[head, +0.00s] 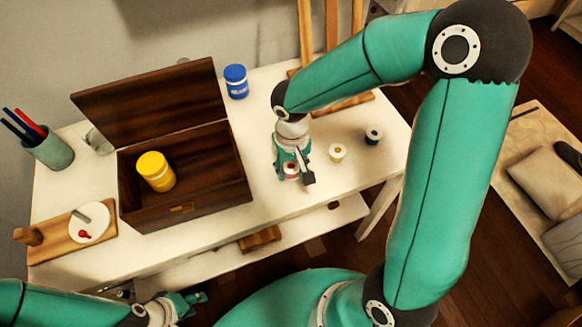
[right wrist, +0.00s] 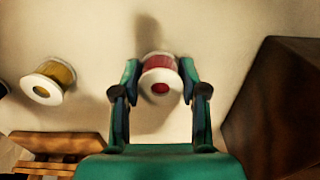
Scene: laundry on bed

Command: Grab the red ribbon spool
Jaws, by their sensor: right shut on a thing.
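The red ribbon spool (right wrist: 160,77) has white ends and red ribbon. In the right wrist view it sits between the two fingers of my right gripper (right wrist: 160,82), which is shut on it. In the head view the spool (head: 291,170) shows at the fingertips of my right gripper (head: 297,172), at the table's front part; the gripper partly hides it. I cannot tell whether the spool still touches the table. My left gripper (head: 190,300) is low at the bottom left, in front of the table and away from the spool; its jaw opening is too small to tell.
A yellow-ribbon spool (head: 337,152) and a dark-ribbon spool (head: 374,136) stand to the right. An open wooden box (head: 190,204) with a yellow jar (head: 156,171) is to the left. A blue jar (head: 236,81) stands behind. The white table (head: 280,218) is clear in front.

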